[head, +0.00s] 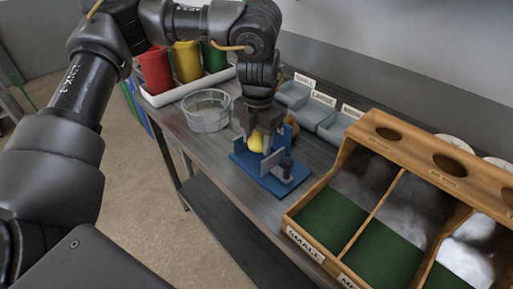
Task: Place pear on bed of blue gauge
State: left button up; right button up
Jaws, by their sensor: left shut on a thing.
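The pear (256,141) is yellow and sits between the fingers of my left gripper (258,138), which is shut on it. The blue gauge (264,176) stands on the grey table, with a flat blue bed and upright plates. The pear is at the gauge, over or between its uprights. I cannot tell whether it touches the bed, since the gripper and the uprights hide the contact. My right gripper is not in view.
A clear round basket (208,112) stands left of the gauge. Red (155,70), yellow (187,62) and green containers stand in a white tray behind. Grey labelled bins (340,124) line the back. A wooden sorter (345,190) with green-floored compartments fills the right. A brown object (292,126) is behind the gauge.

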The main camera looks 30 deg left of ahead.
aim_at(257, 149)
pick_arm(q)
jog(key=f, duration=0.4)
jog(key=shift+w+a, duration=0.2)
jog(key=shift+w, duration=0.1)
jog(key=shift+r, duration=0.1)
jog(key=shift+s, duration=0.1)
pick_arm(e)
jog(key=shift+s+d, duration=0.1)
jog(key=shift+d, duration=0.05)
pick_arm(q)
jog(key=o, duration=0.7)
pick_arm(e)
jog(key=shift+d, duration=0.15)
pick_arm(q)
jog(key=r, duration=1.1)
jog(key=shift+d+r+p, duration=0.15)
jog(key=shift+d+p, duration=0.05)
jog(key=shift+p, duration=0.1)
jog(key=shift+r, duration=0.4)
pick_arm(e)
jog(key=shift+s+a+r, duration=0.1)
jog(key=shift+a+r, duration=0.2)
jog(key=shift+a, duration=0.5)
